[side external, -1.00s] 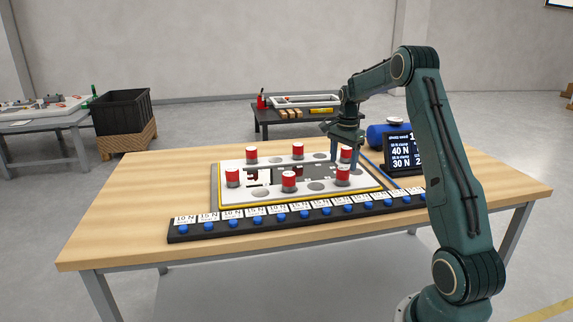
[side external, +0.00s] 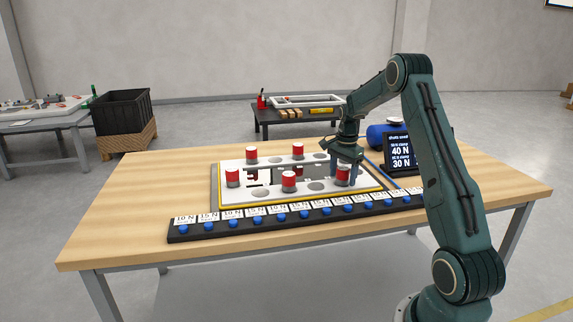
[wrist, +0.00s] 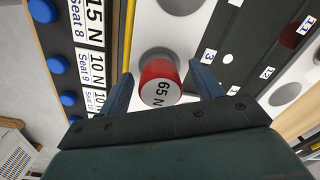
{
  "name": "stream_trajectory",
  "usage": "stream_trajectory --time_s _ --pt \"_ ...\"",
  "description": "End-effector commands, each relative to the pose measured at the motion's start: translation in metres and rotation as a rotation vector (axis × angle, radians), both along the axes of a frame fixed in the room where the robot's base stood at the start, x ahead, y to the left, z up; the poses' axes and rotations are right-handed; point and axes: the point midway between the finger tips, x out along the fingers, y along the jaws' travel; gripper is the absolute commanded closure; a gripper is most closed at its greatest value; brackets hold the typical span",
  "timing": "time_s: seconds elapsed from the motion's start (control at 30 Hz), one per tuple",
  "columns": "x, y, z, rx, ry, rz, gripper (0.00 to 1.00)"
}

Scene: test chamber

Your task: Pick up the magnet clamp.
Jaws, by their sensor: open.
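A magnet clamp (side external: 342,174) with a red top and grey base stands upright near the front right of the white plate. In the wrist view the same clamp (wrist: 160,80) reads "65 N". My gripper (side external: 346,172) is open around it, pointing down. In the wrist view, one finger of my gripper (wrist: 161,76) is on each side of the clamp, with visible gaps. More red clamps stand on the plate: front left (side external: 232,177), front middle (side external: 289,181), back left (side external: 251,154) and back middle (side external: 298,151). The back right of the plate is partly hidden by my gripper.
The white plate (side external: 238,197) has a yellow edge and a dark sheet in its middle. A black strip (side external: 214,234) with blue knobs and force labels runs along its front. A dark display (side external: 402,160) and a blue tank (side external: 377,135) stand behind right. The table's left side is bare.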

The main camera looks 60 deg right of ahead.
Motion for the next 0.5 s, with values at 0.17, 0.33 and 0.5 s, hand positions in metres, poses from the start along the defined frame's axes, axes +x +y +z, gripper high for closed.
stream_trajectory --time_s 0.17,0.33,0.5 --pt "0.0 0.0001 0.0002 0.0 0.0 0.0 0.35" --pt "0.0 0.0001 0.0004 0.0 0.0 0.0 0.37" --pt "0.0 0.0001 0.0004 0.0 0.0 0.0 0.7"
